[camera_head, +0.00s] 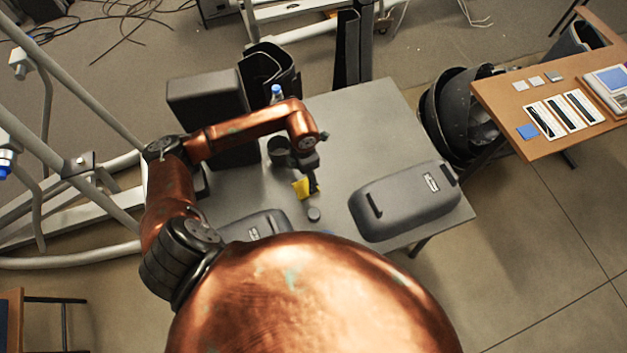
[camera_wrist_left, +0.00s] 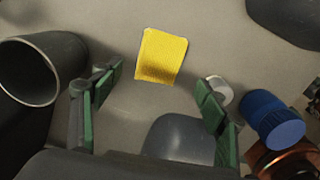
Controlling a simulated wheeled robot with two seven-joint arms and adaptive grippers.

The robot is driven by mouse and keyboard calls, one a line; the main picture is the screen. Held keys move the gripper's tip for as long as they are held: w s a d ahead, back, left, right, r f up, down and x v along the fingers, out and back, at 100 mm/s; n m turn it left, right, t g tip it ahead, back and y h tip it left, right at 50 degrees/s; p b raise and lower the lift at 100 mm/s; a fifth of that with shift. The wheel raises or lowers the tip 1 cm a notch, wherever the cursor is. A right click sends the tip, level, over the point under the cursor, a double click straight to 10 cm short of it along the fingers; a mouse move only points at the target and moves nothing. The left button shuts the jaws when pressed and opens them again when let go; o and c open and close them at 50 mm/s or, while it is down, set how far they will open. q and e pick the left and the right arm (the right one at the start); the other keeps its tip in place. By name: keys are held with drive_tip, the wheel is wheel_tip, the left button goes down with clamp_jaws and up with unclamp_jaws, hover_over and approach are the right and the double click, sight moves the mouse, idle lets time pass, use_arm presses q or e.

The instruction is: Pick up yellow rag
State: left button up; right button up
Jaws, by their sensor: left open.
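The yellow rag (camera_head: 301,188) lies on the grey table (camera_head: 352,120), near its middle, in the head view. My left gripper (camera_head: 313,186) is above the table right beside the rag and partly covers it. In the left wrist view the rag (camera_wrist_left: 162,56) is a small yellow piece lying flat, seen beyond the gap between the fingers. The left gripper (camera_wrist_left: 158,92) is open, with green-padded fingers apart on either side and nothing between them. My right gripper is not in view.
A dark cup (camera_head: 280,150) stands behind the rag; its open mouth shows in the left wrist view (camera_wrist_left: 28,72). A blue-capped bottle (camera_head: 277,92) stands farther back. Grey covers lie at the right (camera_head: 405,200) and front left (camera_head: 256,226). A small round piece (camera_head: 314,214) is near the rag.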

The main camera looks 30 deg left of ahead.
sight(305, 187)
use_arm(q)
drive_tip(key=shift+s+f, duration=0.25)
drive_tip(key=shift+f, duration=0.85)
wheel_tip(305, 187, down, 4)
drive_tip(key=shift+f, duration=0.45)
drive_tip(key=shift+c, duration=0.5)
drive_tip(key=c, duration=0.3)
drive_tip(key=shift+c, duration=1)
drive_tip(key=c, duration=0.5)
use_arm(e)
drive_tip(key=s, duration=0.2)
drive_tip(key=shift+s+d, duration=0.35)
use_arm(q)
drive_tip(key=shift+r, duration=0.15)
